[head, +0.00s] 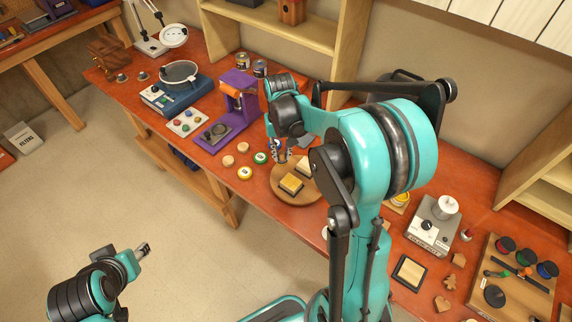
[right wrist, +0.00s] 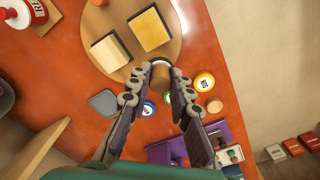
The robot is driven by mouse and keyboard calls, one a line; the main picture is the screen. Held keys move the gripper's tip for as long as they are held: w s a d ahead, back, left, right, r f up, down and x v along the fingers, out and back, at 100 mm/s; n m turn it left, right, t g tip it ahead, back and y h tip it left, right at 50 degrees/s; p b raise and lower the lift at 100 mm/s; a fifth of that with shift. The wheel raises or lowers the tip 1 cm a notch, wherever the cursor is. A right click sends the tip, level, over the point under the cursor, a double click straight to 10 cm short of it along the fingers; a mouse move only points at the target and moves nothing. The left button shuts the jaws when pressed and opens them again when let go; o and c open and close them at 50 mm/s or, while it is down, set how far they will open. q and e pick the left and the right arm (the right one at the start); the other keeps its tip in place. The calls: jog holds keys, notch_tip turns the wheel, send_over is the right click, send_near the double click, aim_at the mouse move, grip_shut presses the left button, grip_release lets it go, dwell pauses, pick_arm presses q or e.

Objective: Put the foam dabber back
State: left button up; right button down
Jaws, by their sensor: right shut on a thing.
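My right gripper (head: 282,156) is over the near-left rim of a round wooden board (head: 312,196). In the right wrist view its fingers (right wrist: 160,70) are shut on a small, mostly hidden thing with a pale round edge, which I take for the foam dabber (right wrist: 160,62). I cannot tell whether it touches the board. On the board lie two rectangular blocks, one yellow-topped (head: 291,184) and one cream-topped (right wrist: 110,53). My left gripper (head: 143,249) is away from the bench, over the floor; its jaw state is unclear.
Yellow (head: 245,173), green (head: 261,157) and blue (right wrist: 148,108) lidded pots and wooden discs (head: 229,161) stand beside the board. A purple press (head: 240,100) stands behind them. A grey device (head: 432,225) and a wooden tray (head: 512,280) are at the right. My right arm hides the bench's middle.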

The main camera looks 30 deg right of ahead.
jog(key=s+d+f+m+b, duration=0.1)
jog(key=s+d, duration=0.4)
jog(key=s, duration=0.4)
jog(key=s+d+f+m+b, duration=0.1)
jog(key=s+d+m, duration=0.1)
jog(key=s+d, duration=0.5)
jog(key=s+d+f+m+b, duration=0.1)
jog(key=s+d, duration=0.2)
jog(key=s, duration=0.8)
jog(key=w+f, duration=0.2)
jog(key=w, duration=0.1)
jog(key=w+a+f+b, duration=0.1)
jog(key=w+f, duration=0.1)
jog(key=w, duration=0.2)
jog(key=w+f+b, duration=0.1)
jog(key=w+f, duration=0.1)
jog(key=w, duration=0.1)
jog(key=shift+w+a+f, duration=0.2)
jog(key=shift+w+a, duration=0.2)
notch_tip(320, 180, down, 4)
jog(key=shift+r+b, duration=0.1)
jog(key=shift+b, duration=0.85)
